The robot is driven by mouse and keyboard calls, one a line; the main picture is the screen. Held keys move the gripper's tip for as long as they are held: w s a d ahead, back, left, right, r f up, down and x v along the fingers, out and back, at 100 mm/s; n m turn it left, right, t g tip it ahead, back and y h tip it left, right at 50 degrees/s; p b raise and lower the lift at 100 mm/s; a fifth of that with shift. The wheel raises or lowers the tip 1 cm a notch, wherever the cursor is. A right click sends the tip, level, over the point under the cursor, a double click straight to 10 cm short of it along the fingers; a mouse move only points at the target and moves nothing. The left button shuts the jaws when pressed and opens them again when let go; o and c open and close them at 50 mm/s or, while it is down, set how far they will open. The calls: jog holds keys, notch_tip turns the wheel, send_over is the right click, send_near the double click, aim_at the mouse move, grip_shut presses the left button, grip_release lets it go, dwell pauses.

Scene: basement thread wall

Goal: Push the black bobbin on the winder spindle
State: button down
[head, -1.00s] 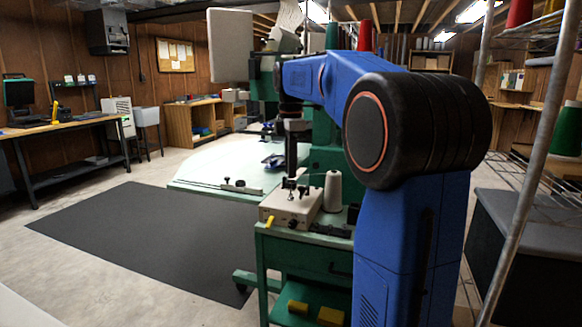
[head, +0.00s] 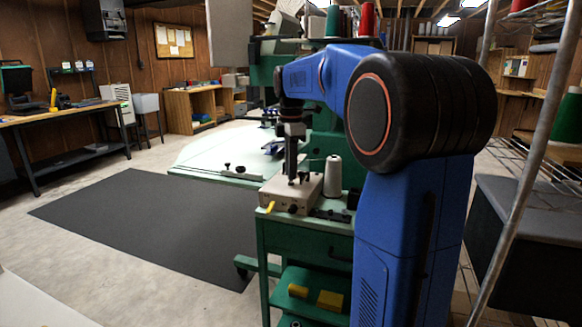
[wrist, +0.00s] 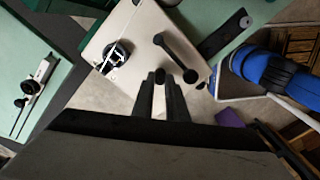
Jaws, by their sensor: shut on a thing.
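The winder is a beige box (head: 290,194) on the green cart; its top also fills the middle of the wrist view (wrist: 140,40). On that top is a round black part with bright metal on it (wrist: 115,58), apparently the spindle area, and a black bar with knobbed ends (wrist: 177,54). My gripper (wrist: 161,80) is shut on a small dark round thing, apparently the black bobbin (wrist: 160,76), mostly hidden between the fingertips. It is over the box's near edge, to the right of the round part. In the head view my gripper (head: 291,172) points down close above the winder.
A white thread cone (head: 333,176) stands right beside the winder. The pale green machine table (head: 215,160) lies to the left and behind. A wire rack post (head: 530,150) stands at the right. Dark mat (head: 140,220) and floor to the left are clear.

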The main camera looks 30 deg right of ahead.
jog(key=shift+f, duration=0.15)
dwell(0.5)
jog(key=c, duration=1.7)
grip_release()
jog(key=shift+o, duration=0.2)
notch_tip(320, 180, up, 17)
jog(key=shift+r, duration=0.2)
